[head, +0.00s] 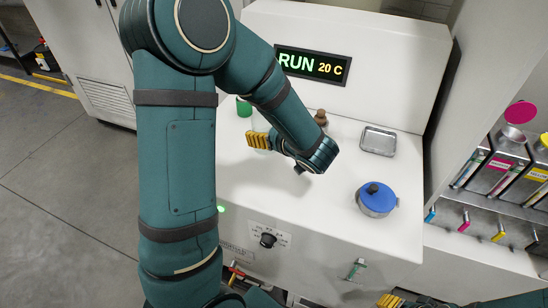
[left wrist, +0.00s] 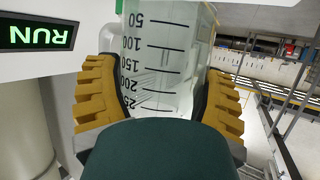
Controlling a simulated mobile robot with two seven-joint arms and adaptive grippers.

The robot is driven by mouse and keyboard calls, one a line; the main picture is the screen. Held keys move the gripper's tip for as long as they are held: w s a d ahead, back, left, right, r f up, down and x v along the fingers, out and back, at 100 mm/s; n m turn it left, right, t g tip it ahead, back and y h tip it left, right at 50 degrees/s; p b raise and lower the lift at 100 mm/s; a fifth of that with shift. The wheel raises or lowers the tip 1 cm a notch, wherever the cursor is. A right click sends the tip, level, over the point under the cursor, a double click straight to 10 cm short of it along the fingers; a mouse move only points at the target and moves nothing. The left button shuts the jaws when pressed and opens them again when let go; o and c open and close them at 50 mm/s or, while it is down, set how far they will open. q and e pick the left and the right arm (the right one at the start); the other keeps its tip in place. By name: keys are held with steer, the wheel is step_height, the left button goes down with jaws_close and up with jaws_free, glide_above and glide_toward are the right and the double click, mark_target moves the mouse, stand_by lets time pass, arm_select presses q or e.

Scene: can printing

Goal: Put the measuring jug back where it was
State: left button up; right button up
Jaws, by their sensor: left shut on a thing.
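The measuring jug (left wrist: 165,48) is clear, with black marks and numbers such as 50, 100 and 150. It fills the space between the yellow fingers of my left gripper (head: 258,141) in the left wrist view, and the gripper is shut on it. In the head view the jug is hard to make out behind the fingers and arm. The left gripper is over the left part of the white worktop (head: 335,215). I cannot tell whether the jug touches the worktop. A few yellow fingers of my right gripper (head: 392,301) show at the bottom edge; its opening is unclear.
A green object (head: 244,107) stands close behind my left gripper. A brown stamp-like object (head: 320,117), a metal tray (head: 379,141) and a blue-lidded pot (head: 376,199) are on the worktop. Ink cans (head: 500,165) stand on a shelf at right. The worktop's front middle is clear.

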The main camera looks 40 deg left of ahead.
arm_select(q)
steer(key=f, duration=0.2)
steer(key=f+b, duration=0.1)
steer(key=f, duration=0.1)
steer(key=shift+s+f, duration=0.2)
steer(key=shift+f, duration=0.15)
steer(key=shift+w+f+b, duration=0.1)
steer(key=shift+f+b, duration=0.5)
steer(key=shift+f, duration=1.5)
arm_select(e)
steer(key=shift+s+a+f, duration=0.1)
steer(key=shift+s+f, duration=0.15)
steer(key=shift+f, duration=0.35)
steer(key=shift+s+f, duration=0.25)
steer(key=shift+f, duration=0.35)
arm_select(q)
steer(key=shift+r, duration=0.1)
steer(key=o, duration=1.2)
steer(key=shift+f, duration=0.2)
steer(key=shift+o, duration=0.2)
